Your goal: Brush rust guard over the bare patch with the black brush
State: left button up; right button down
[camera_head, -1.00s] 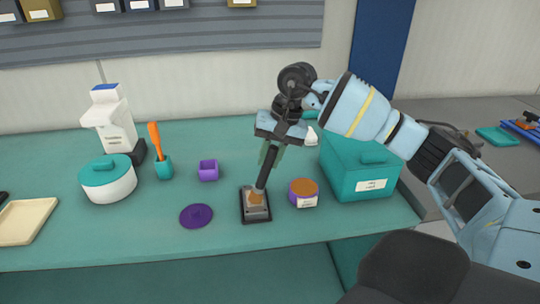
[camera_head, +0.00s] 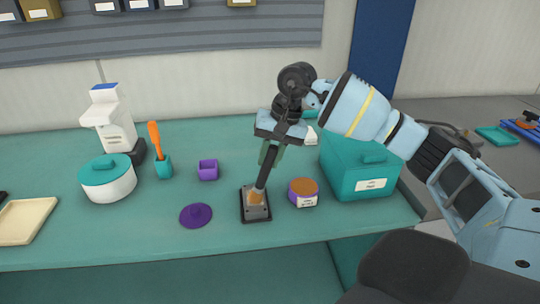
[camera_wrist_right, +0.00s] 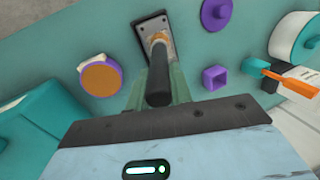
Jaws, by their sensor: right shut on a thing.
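My right gripper (camera_head: 272,150) is shut on the black brush (camera_head: 266,168), which it holds tilted, bristle end down. In the right wrist view the brush handle (camera_wrist_right: 159,75) runs from the gripper to the plate. The brush tip meets the grey plate in a dark frame (camera_head: 256,212), where an orange-brown patch (camera_head: 255,198) shows around it. I cannot tell how much of the patch is bare or coated. An open purple tub of orange-brown stuff (camera_head: 303,190) stands just right of the plate; it also shows in the right wrist view (camera_wrist_right: 101,78). My left gripper is out of view.
A purple lid (camera_head: 196,215) lies left of the plate. Behind it are a small purple cup (camera_head: 208,171) and a teal holder with an orange-handled tool (camera_head: 164,167). A teal box (camera_head: 358,168) stands right; a white pot (camera_head: 109,184) and tray (camera_head: 24,221) are left.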

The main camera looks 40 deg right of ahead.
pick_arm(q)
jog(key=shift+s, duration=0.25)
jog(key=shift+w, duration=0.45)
pick_arm(e)
jog(key=shift+f, duration=0.1)
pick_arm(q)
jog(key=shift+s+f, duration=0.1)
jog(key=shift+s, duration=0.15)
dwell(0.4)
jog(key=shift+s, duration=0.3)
pick_arm(e)
jog(key=shift+f, duration=0.1)
jog(key=shift+s, duration=0.1)
jog(key=shift+s+d, duration=0.25)
jog(key=shift+d, duration=0.25)
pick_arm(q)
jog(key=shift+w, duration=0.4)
